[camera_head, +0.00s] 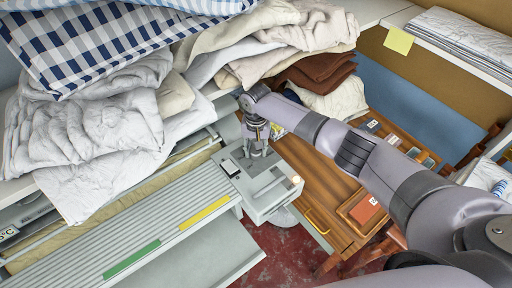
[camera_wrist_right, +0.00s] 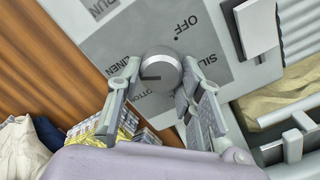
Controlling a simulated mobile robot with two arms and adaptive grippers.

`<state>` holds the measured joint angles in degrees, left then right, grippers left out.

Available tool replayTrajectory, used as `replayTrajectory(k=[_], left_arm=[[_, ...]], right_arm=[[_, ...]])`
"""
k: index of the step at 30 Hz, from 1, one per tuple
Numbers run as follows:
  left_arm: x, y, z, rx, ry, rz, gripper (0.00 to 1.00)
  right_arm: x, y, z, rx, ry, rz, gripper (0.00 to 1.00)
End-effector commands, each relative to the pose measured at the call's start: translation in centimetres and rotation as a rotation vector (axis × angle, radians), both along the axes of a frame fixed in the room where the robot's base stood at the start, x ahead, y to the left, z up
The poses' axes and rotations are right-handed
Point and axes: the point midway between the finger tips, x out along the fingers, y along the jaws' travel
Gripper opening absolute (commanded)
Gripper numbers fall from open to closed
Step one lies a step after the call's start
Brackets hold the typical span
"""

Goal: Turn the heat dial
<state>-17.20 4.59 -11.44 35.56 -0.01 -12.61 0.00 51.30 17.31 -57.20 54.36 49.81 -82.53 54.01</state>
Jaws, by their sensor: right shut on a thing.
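The heat dial (camera_wrist_right: 157,72) is a round grey knob in the right wrist view, on a grey panel (camera_wrist_right: 105,52) printed with "OFF", "SIL…" and "…INEN" around it. My right gripper (camera_wrist_right: 160,88) has one finger on each side of the knob and is shut on it. In the head view my right gripper (camera_head: 256,150) reaches down onto the control box (camera_head: 262,202) at the right end of the ironer (camera_head: 160,222), where it hides the dial. My left gripper is not in view.
Grey and beige linens (camera_head: 90,128) and a blue checked cloth (camera_head: 100,40) are heaped behind the ironer. A wooden table (camera_head: 325,185) with small boxes stands to the right.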

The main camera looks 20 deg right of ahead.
Motion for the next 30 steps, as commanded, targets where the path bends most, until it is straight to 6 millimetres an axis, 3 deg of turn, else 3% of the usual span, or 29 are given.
replayTrajectory(k=[6,7,16,25,30], left_arm=[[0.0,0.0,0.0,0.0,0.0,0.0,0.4],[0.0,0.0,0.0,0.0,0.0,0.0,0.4],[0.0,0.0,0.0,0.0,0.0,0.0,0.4],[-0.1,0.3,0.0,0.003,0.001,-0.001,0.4],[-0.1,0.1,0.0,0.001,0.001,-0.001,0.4]], right_arm=[[0.1,-0.1,0.0,-0.001,-0.003,0.0,0.06],[0.1,-0.1,0.0,-0.002,-0.004,0.0,0.34],[0.1,0.0,0.0,-0.001,-0.002,0.001,0.54],[0.0,0.0,0.2,0.0,-0.001,0.002,0.54],[0.1,0.0,2.1,0.001,-0.004,0.002,0.54]])
